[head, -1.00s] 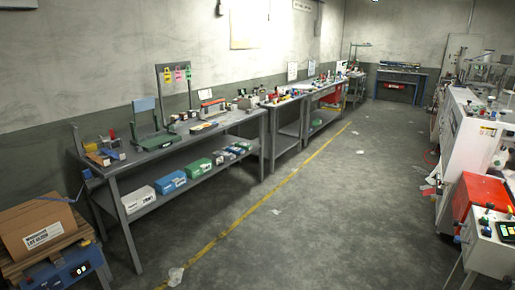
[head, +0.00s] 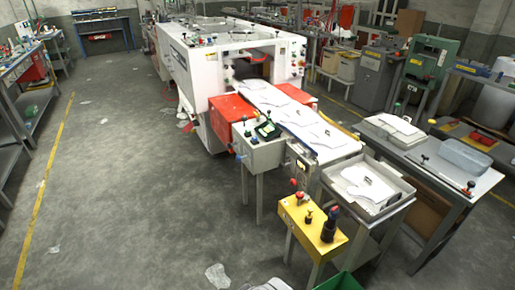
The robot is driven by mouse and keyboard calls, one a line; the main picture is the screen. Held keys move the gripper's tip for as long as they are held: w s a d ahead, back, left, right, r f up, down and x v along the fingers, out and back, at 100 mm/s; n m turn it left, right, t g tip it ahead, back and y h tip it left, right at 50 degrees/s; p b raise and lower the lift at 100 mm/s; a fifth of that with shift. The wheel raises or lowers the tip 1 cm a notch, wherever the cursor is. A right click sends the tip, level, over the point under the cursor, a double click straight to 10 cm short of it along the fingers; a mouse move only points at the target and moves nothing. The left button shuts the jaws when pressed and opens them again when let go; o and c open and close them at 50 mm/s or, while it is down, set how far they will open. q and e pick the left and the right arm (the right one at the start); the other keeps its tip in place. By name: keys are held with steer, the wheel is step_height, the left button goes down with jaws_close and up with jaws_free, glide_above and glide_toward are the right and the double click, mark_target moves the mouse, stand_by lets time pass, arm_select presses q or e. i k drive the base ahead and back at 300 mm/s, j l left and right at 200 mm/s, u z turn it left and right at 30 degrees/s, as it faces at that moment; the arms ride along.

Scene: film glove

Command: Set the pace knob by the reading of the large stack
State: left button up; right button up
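A yellow control box (head: 313,228) stands low at the front centre, with a red button, a small dark knob and a taller black handle on top. A grey control box (head: 262,150) with a small dark screen and several knobs stands behind it, beside the conveyor. I cannot tell which knob is the pace knob. A pile of white flat pieces (head: 395,130) lies on the table at right. More white pieces (head: 366,184) lie in a grey tray. No label marks the large stack, and no reading is legible. Neither gripper is in view.
A white machine (head: 207,95) with red side parts feeds a conveyor (head: 335,142) carrying white pieces. A grey table (head: 440,165) holds a translucent bin (head: 464,155). A green container (head: 340,283) is at the bottom edge. The floor at left is open, with scraps.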

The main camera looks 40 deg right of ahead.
mark_target(238, 158)
steer(key=i+z, duration=0.35)
steer(key=i, duration=0.4)
steer(key=i+j+z, duration=0.3)
steer(key=i, duration=0.5)
steer(key=i+j+z, duration=0.35)
steer(key=i, duration=0.15)
steer(key=i+j+z, duration=0.7)
steer(key=j, duration=0.25)
steer(key=i, duration=0.1)
